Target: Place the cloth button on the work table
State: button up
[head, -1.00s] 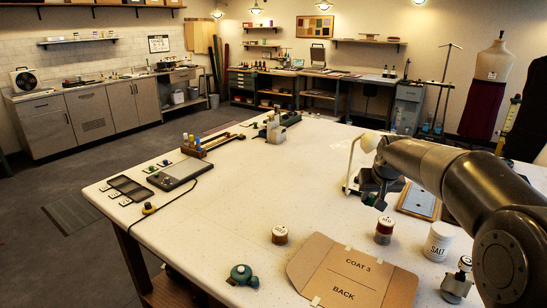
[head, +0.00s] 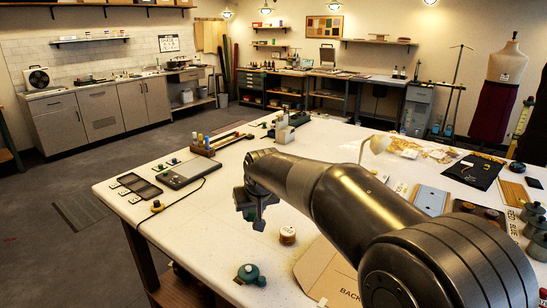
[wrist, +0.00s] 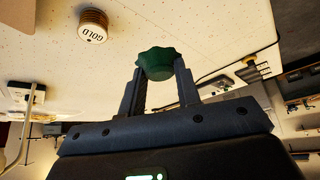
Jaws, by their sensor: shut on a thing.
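My gripper (head: 250,211) hangs over the left-middle part of the white work table (head: 215,235), pointing down. In the wrist view it (wrist: 160,80) is shut on a small dark green, scalloped piece, which I take to be the cloth button (wrist: 158,62). The button sits between the two fingertips. In the head view the cloth button (head: 259,225) shows only as a small dark green bit below the fingers. It seems to be held above the tabletop; the exact gap is hard to tell.
A gold-labelled spool (head: 287,235) stands right of my gripper. A teal round item (head: 249,273) lies nearer the front. A dark tablet-like device (head: 187,173) with a cable lies to the left. Bare tabletop lies between these. A brown card pattern (head: 325,270) is partly hidden by my arm.

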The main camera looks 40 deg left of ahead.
aim_at(253, 216)
notch_tip(253, 216, down, 3)
jog(key=shift+s+a+f, duration=0.1)
jog(key=shift+f, duration=0.05)
jog(key=s+a+f, duration=0.2)
jog(key=a, duration=0.1)
jog(key=s+a+f, duration=0.1)
jog(key=a+f, duration=0.1)
jog(key=a, duration=0.1)
jog(key=s+a+f, duration=0.2)
jog(key=a+f, duration=0.1)
jog(key=shift+s+a, duration=0.3)
jog(key=shift+a, duration=0.05)
jog(key=shift+f, duration=1.95)
jog(key=shift+f, duration=0.1)
jog(key=o, duration=0.9)
jog(key=shift+o, duration=0.2)
jog(key=shift+r, duration=0.25)
jog(key=v, duration=1.1)
jog(key=shift+d+r, duration=0.15)
jog(key=shift+r, duration=0.15)
